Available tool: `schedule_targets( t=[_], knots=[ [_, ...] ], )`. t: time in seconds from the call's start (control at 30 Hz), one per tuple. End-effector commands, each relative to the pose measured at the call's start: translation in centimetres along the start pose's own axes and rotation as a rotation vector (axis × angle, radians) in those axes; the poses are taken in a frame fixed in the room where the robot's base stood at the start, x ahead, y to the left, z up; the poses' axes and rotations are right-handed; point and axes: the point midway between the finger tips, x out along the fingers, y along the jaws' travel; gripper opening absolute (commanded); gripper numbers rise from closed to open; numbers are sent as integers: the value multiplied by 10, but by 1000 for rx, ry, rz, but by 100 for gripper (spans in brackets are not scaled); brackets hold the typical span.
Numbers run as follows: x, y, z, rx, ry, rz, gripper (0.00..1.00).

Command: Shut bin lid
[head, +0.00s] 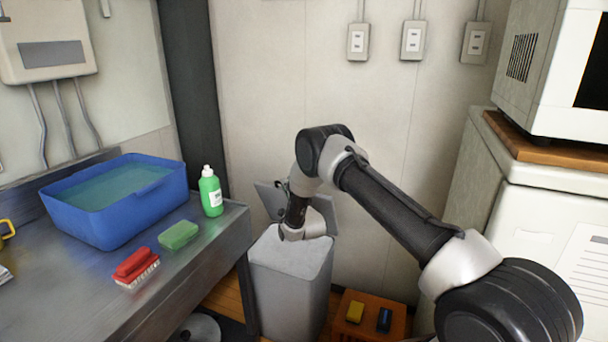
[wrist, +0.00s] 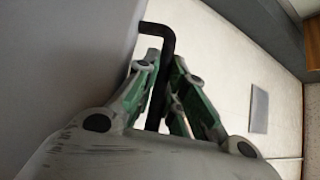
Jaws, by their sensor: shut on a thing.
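The grey bin (head: 287,295) stands on the floor right of the metal bench. Its grey lid (head: 266,197) is raised at the back and stands steeply tilted, partly hidden by my arm. The bin's top shows pale grey below it. In the wrist view, my gripper (wrist: 163,65) is shut on a dark bent handle (wrist: 164,33), which runs between the green-sided fingers. A plain grey surface, seemingly the lid, fills the left of that view. In the head view my wrist is in front of the lid, and the fingers cannot be made out.
The metal bench (head: 95,300) at left holds a blue basin (head: 125,215), a green bottle (head: 211,193), a green sponge (head: 178,235) and a red brush (head: 136,267). A low orange stool (head: 371,312) stands right of the bin. A white cabinet (head: 545,215) is at far right.

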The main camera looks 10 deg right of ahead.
Motion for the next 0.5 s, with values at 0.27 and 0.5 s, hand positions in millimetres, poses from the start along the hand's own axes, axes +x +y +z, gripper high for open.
schedule_targets(
  t=[0.27,0.5],
  knots=[
    [-54,31,66,-31,-5,-30,0],
    [-102,73,110,-29,-5,-32,0]
  ],
)
